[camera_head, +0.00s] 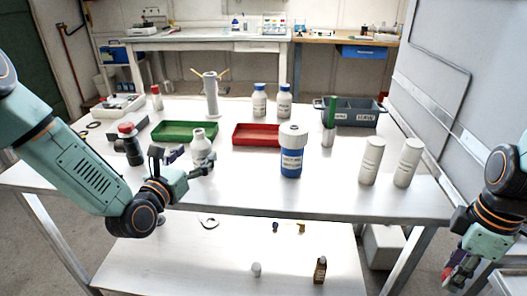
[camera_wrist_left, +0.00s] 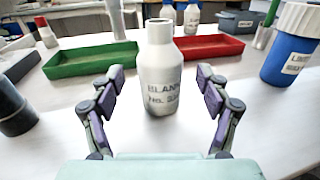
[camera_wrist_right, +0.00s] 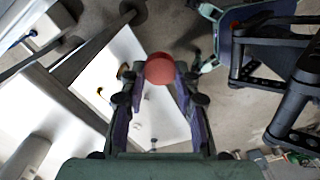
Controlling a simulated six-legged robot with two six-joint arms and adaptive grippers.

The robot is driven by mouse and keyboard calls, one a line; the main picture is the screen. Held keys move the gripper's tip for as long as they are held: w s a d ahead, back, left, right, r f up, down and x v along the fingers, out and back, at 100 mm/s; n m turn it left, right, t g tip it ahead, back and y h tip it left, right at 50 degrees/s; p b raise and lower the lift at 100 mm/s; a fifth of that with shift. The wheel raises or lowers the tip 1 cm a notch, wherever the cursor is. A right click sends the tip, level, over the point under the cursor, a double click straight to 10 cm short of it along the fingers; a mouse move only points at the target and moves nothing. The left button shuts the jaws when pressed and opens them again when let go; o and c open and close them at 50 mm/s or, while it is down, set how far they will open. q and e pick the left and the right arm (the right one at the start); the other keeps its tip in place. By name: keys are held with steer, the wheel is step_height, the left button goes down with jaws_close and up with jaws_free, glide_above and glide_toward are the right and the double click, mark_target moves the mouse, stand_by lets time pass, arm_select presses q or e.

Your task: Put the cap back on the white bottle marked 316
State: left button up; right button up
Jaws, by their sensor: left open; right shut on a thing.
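The white bottle (camera_head: 202,149) stands upright and uncapped on the table. In the left wrist view the same bottle (camera_wrist_left: 161,75) shows a bare neck and a label reading "BLANK" with a partly legible number below. My left gripper (camera_head: 183,160) is open, its fingers spread to either side of the bottle with gaps; in the left wrist view (camera_wrist_left: 160,90) the bottle stands between and just beyond the fingertips. My right gripper (camera_wrist_right: 159,80) is shut on a round red cap (camera_wrist_right: 160,69), held off the table's right side, low in the head view (camera_head: 452,275).
A green tray (camera_head: 185,140) and a red tray (camera_head: 256,143) lie behind the bottle. Two white cylinders (camera_head: 372,161) (camera_head: 408,163) stand at the right edge.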

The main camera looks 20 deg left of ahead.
mark_target(196, 154)
arm_select(q)
steer(key=shift+w+d, duration=0.1)
steer(key=shift+w, duration=1.1)
arm_select(e)
steer(key=shift+f, duration=0.35)
arm_select(q)
steer(key=shift+w+a+b, duration=0.2)
steer(key=shift+w+b, duration=0.1)
steer(key=shift+w, duration=0.25)
arm_select(e)
steer(key=shift+a, duration=0.15)
arm_select(q)
steer(key=shift+d, duration=0.1)
steer(key=c, duration=1.4)
